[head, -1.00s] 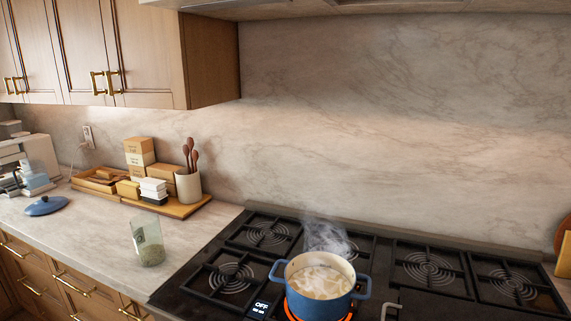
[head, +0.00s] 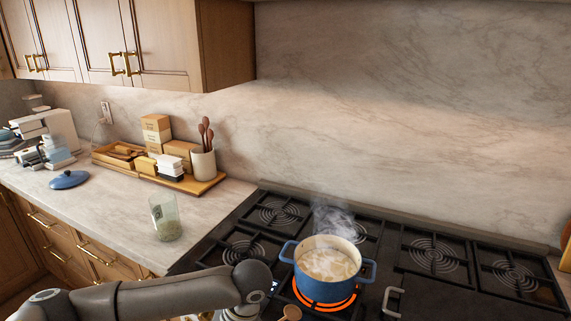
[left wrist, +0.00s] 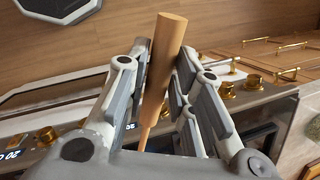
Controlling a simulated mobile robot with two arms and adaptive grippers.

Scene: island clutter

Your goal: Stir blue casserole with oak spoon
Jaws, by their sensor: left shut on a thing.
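In the left wrist view my left gripper (left wrist: 163,82) is shut on the thick wooden handle of the oak spoon (left wrist: 166,50). A rounded wooden end of the spoon (head: 292,313) shows at the bottom edge of the head view, outside the pot and in front of it. My right gripper is not in view.
A glass jar (head: 165,218) stands on the counter left of the stove, near my left arm. A blue lid (head: 69,180) lies farther left. A utensil crock (head: 203,163) and boxes stand on a wooden board at the wall. The other burners are empty.

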